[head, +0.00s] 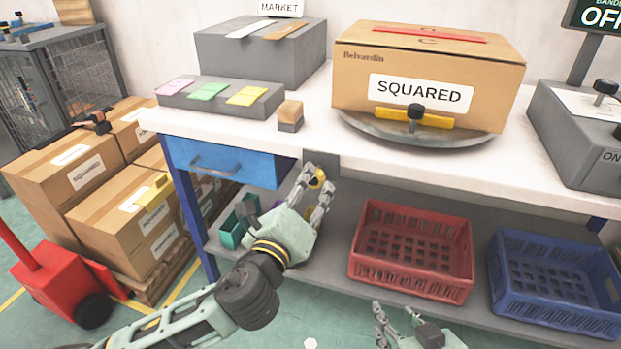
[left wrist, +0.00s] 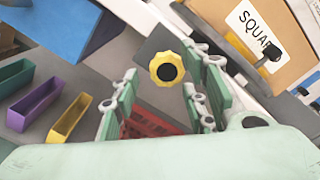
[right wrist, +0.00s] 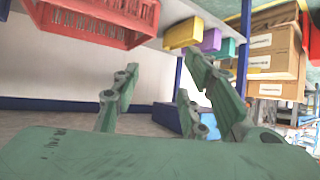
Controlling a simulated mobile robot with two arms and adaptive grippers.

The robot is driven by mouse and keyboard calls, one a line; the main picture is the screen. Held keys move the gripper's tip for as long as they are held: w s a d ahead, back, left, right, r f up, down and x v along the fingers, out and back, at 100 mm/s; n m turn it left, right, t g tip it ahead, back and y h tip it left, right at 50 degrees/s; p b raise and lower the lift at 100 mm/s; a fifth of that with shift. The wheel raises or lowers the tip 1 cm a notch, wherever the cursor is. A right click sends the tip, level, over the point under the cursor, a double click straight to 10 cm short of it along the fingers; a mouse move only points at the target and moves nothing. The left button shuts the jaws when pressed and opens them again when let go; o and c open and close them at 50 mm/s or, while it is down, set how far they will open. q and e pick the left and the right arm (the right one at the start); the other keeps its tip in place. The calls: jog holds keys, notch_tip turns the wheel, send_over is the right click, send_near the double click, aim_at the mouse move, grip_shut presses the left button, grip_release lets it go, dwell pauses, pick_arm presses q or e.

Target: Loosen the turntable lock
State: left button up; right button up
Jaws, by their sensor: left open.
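A yellow scalloped knob with a dark centre, which looks like the turntable lock (head: 317,177), sits just under the front edge of the white table. It also shows in the left wrist view (left wrist: 167,71). The grey round turntable (head: 415,133) is on the table above and to the right, under a cardboard box (head: 430,65) labelled SQUARED. My left gripper (head: 318,188) is open, its fingers on either side of the knob in the picture. I cannot tell if they touch it. My right gripper (head: 394,312) is open and empty, low in front of the shelf.
A red crate (head: 412,204) and a blue crate (head: 497,300) stand on the lower shelf. A blue drawer (head: 238,165) hangs left of my left gripper. Stacked boxes and a red pallet truck (head: 45,285) are on the floor at left.

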aim_at(310, 184)
pick_arm(q)
jog(key=shift+x, duration=1.85)
pick_arm(e)
jog(key=shift+w+a+r+t+y, duration=0.25)
jog(key=shift+w+r+t, duration=0.35)
jog(key=shift+r, duration=0.3)
jog(key=shift+w+a+r+t+y, duration=0.15)
jog(key=shift+w+a+r+t, duration=0.15)
jog(key=shift+w+r+t, duration=0.4)
pick_arm(q)
jog(key=shift+c, duration=0.3)
pick_arm(e)
jog(key=shift+s+r, duration=0.15)
pick_arm(q)
jog(key=shift+f, duration=0.1)
grip_shut()
pick_arm(e)
jog(key=shift+g, duration=0.3)
